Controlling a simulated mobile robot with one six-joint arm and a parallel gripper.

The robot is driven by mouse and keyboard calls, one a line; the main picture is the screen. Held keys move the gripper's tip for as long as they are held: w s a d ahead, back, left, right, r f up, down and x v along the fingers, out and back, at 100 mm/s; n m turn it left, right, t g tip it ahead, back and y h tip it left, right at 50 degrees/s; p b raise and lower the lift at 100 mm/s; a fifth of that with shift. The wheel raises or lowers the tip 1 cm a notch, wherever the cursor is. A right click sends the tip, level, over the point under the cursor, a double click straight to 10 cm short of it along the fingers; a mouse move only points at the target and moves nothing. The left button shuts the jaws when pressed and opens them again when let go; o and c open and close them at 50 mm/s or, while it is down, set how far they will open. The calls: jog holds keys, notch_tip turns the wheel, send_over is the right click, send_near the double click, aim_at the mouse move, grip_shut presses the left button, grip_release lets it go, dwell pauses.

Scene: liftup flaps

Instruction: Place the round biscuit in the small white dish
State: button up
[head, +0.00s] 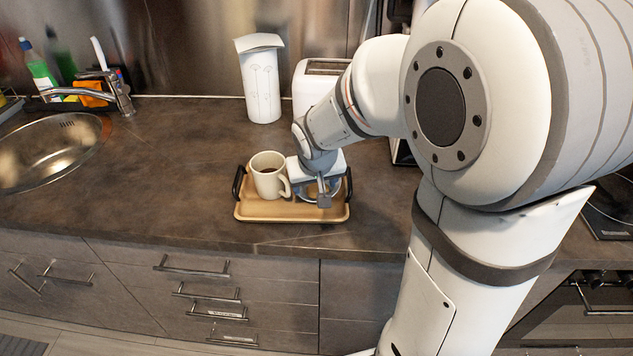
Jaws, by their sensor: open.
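My gripper (322,196) is low over the right half of a tan tray (262,212) with dark handles. Its jaws are apart, though only the near grey finger shows clearly. A small pale round rim, which looks like the dish (306,191), shows partly beneath and behind the finger. Most of it is covered by my gripper, so I cannot tell what lies in it. I cannot make out the round biscuit in this view. A cream mug (266,181) with dark liquid stands upright on the tray's left half, its handle close to my gripper.
A white patterned canister (261,85) and a white toaster (312,84) stand at the back. A metal sink (50,153) with a faucet (121,97) is at the left. The counter (170,185) left of the tray is clear. The counter's front edge lies just before the tray.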

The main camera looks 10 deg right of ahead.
jog(key=shift+r+p, duration=0.55)
jog(key=shift+p, duration=0.05)
jog(key=d+v, duration=0.1)
jog(key=v, duration=1)
jog(key=s+f+g, duration=0.1)
jog(key=s+f, duration=0.1)
jog(key=s, duration=0.5)
jog(key=s+d+f+g, duration=0.1)
jog(key=s, duration=0.5)
jog(key=shift+s+d+f+y+p, duration=0.3)
jog(key=shift+s+f+y+p, duration=0.05)
jog(key=shift+s+f+y, duration=0.05)
jog(key=shift+r, duration=0.15)
